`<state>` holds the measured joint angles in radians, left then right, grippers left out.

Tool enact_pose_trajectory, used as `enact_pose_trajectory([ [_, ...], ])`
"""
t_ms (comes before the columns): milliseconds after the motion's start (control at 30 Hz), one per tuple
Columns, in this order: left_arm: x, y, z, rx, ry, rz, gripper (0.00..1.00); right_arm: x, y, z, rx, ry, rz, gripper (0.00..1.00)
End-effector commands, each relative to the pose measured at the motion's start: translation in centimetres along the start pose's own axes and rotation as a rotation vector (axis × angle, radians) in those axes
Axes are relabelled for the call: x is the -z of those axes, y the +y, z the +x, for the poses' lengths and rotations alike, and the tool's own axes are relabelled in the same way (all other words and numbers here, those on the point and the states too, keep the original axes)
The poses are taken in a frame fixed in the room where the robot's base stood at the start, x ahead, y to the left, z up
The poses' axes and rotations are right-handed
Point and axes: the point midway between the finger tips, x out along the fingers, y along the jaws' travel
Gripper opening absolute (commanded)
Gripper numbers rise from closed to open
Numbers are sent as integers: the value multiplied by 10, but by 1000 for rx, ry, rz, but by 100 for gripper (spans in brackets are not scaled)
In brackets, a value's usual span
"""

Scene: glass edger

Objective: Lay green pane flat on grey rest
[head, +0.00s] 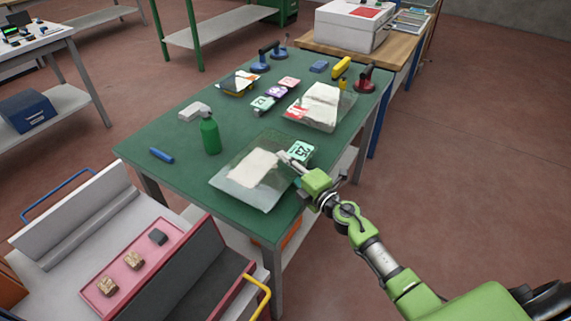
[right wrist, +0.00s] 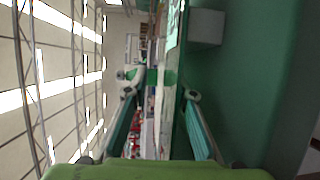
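A clear pane with a green tint (head: 228,178) lies over the near right part of the green table, with a white patch showing on or through it. My right gripper (head: 286,157) is at the pane's right side, beside a block with a green and white marker (head: 301,151). In the right wrist view its two fingers (right wrist: 160,95) stand apart, with a thin pale green strip, seemingly the pane's edge, between them. I cannot tell whether they touch it. No grey rest can be made out for certain; pale grey shows at the pane's near edge. My left gripper is out of view.
A green bottle (head: 210,135) stands left of the pane. A second pane (head: 335,120), marker blocks and suction lifters (head: 364,80) are farther back on the table (head: 170,140). A machine with a red tray (head: 120,292) is at lower left.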

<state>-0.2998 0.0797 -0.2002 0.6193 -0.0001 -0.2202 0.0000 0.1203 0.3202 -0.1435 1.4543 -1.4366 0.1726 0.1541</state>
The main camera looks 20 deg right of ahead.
Motion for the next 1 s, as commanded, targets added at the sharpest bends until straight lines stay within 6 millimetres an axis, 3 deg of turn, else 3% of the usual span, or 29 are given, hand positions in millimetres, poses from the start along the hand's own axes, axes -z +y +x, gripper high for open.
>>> enact_pose_trajectory([
  [367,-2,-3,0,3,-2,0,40,0,-4,-8,6,1,-1,24],
  [800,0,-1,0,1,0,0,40,1,-2,-90,4,1,1,24],
  [1000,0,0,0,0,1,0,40,0,-1,-114,2,0,2,24],
])
